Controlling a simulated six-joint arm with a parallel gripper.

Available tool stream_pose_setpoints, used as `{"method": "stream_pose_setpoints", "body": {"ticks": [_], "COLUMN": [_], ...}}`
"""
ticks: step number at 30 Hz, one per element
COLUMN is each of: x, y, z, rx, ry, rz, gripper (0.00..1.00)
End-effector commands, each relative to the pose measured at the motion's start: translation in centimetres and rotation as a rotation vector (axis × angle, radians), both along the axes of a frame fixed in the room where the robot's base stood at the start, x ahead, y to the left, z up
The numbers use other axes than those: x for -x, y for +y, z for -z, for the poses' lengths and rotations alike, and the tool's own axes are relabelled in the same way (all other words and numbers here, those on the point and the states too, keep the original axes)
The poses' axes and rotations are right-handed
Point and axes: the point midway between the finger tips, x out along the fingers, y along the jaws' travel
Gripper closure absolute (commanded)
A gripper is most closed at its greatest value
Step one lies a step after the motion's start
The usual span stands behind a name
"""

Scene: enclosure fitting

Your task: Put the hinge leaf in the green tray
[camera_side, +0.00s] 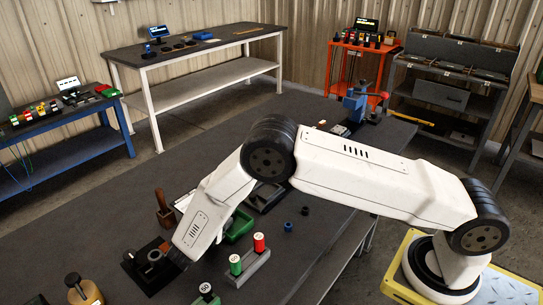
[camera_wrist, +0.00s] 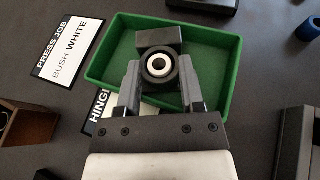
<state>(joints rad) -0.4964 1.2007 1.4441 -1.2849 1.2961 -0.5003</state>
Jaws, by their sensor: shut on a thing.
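The hinge leaf (camera_wrist: 158,40) is a dark grey part with a flat block at its far end and a round eye, and a white ring sits in the eye. My gripper (camera_wrist: 159,80) is shut on the hinge leaf at the eye, one finger on each side. The green tray (camera_wrist: 217,75) lies beneath it in the wrist view, and the held leaf overlaps the tray's inside; the height above its floor is hard to tell. In the side view the green tray (camera_side: 240,228) is partly covered by my arm. My gripper and the leaf are hidden there.
A "PRESS JOB BUSH WHITE" card (camera_wrist: 68,48) lies left of the tray, and a partly hidden "HINGE" card (camera_wrist: 100,113) lies in front. A blue ring (camera_wrist: 307,28) is at right. A stand (camera_side: 248,267) with red and green spools is near the bench's front edge.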

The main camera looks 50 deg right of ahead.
Motion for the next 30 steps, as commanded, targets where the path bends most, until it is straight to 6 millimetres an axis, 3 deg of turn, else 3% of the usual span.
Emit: {"method": "stream_pose_setpoints", "body": {"ticks": [1,2,3,6,23,30], "x": [0.5,0.5,0.6,0.6,0.6,1.5], "y": [-0.1,-0.1,-0.1,-0.1,0.0,2.8], "z": [1.2,1.2,1.3,1.3,0.2,-1.3], "rx": [-0.010,-0.009,-0.010,-0.009,-0.010,-0.010], "ry": [0.030,0.030,0.033,0.034,0.034,0.026], "rz": [-0.009,-0.008,-0.009,-0.008,-0.010,-0.014], "gripper": [1.00,1.00,0.45,0.16,0.16,0.16]}}
